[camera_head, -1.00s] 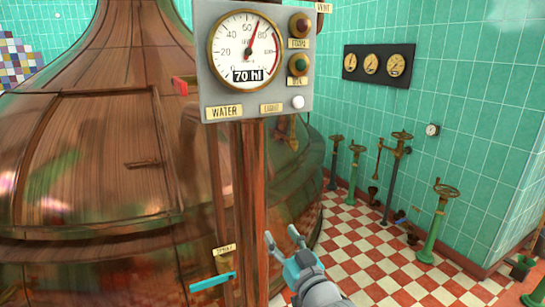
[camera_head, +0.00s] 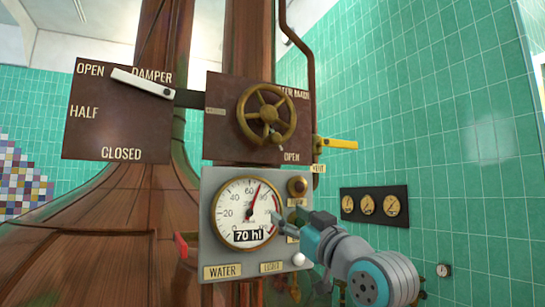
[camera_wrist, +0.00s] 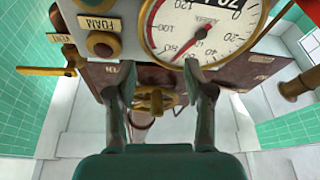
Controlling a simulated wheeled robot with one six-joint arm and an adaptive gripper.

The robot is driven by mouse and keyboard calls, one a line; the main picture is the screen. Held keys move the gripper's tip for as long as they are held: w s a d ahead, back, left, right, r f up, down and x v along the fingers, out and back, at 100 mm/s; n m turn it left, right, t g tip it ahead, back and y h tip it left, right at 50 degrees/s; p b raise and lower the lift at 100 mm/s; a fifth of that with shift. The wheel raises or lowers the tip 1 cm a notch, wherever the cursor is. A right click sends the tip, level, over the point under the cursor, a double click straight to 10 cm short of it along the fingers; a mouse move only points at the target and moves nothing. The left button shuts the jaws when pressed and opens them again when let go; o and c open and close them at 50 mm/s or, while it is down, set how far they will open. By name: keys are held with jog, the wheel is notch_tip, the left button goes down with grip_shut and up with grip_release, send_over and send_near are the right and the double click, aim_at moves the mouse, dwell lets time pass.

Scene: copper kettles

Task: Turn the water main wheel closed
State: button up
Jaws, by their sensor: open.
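The water main wheel (camera_head: 267,114) is a brass-coloured spoked handwheel on a dark brown plate. The plate's lettering is partly covered, but "OPEN" reads at its lower right. My gripper (camera_head: 279,222) is in front of the gauge panel, below the wheel and apart from it. In the wrist view my gripper (camera_wrist: 148,72) shows two spread fingers with nothing held. The wheel (camera_wrist: 155,101) shows partly between them, farther off, in a view that is upside down.
The grey gauge panel (camera_head: 210,247) reads 70 hl and has knobs at its right. A damper plate (camera_head: 115,125) with a white lever (camera_head: 142,83) is left of the wheel. A yellow vent lever (camera_head: 340,144) juts out at its right. Copper kettle behind.

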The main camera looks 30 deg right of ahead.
jog(key=n+y, duration=0.1)
jog(key=n, duration=0.1)
send_near(273, 141)
jog(key=w+d, duration=0.1)
jog(key=x, duration=1.1)
jog(key=shift+r, duration=0.2)
grip_shut()
